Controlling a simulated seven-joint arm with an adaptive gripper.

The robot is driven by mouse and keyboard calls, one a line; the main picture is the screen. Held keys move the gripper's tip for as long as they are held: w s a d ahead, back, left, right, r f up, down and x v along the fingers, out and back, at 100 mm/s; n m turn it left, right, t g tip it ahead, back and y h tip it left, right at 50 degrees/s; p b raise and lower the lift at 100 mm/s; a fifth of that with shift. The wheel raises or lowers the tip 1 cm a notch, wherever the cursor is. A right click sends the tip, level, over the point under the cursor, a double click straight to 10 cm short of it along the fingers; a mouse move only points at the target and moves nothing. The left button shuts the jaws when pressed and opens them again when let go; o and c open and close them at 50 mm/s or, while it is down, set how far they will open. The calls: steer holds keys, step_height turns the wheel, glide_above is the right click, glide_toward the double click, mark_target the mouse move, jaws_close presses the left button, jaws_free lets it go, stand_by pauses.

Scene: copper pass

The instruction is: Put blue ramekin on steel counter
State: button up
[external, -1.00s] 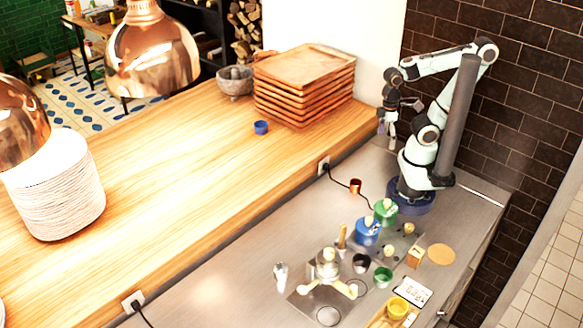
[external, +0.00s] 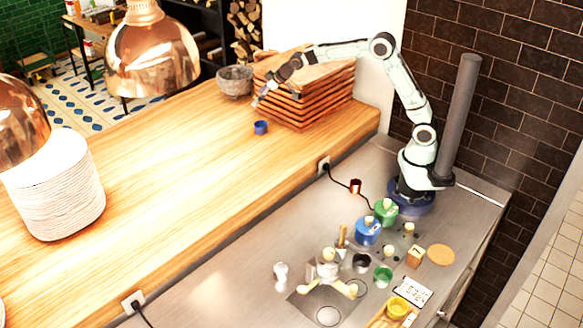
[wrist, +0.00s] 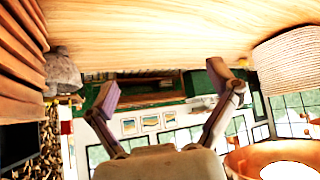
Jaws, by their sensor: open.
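The blue ramekin (external: 261,127) stands on the wooden pass shelf, left of the stacked wooden trays. My gripper (external: 259,101) is above and slightly behind it in the external view, open and empty, and apart from it. In the wrist view my gripper's two fingers (wrist: 172,82) are spread wide with nothing between them. The ramekin cannot be made out in the wrist view. The steel counter (external: 232,265) runs lower, along the front of the wooden shelf.
The wooden tray stack (external: 305,100) and a stone mortar (external: 236,80) stand close to my gripper. A plate stack (external: 60,190) and hanging copper lamps (external: 150,58) are at left. The counter holds a blue pot (external: 367,231), a green pot (external: 385,211) and a copper cup (external: 355,186).

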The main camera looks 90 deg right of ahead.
steer(key=m+g, duration=0.2)
glide_toward(261, 124)
steer(key=shift+w+a+f, duration=0.8)
steer(key=shift+w+a, duration=0.15)
steer(key=shift+w, duration=0.05)
steer(key=shift+d+f, duration=0.25)
steer(key=shift+d, duration=0.05)
steer(key=x, duration=0.6)
steer(key=c, duration=1.3)
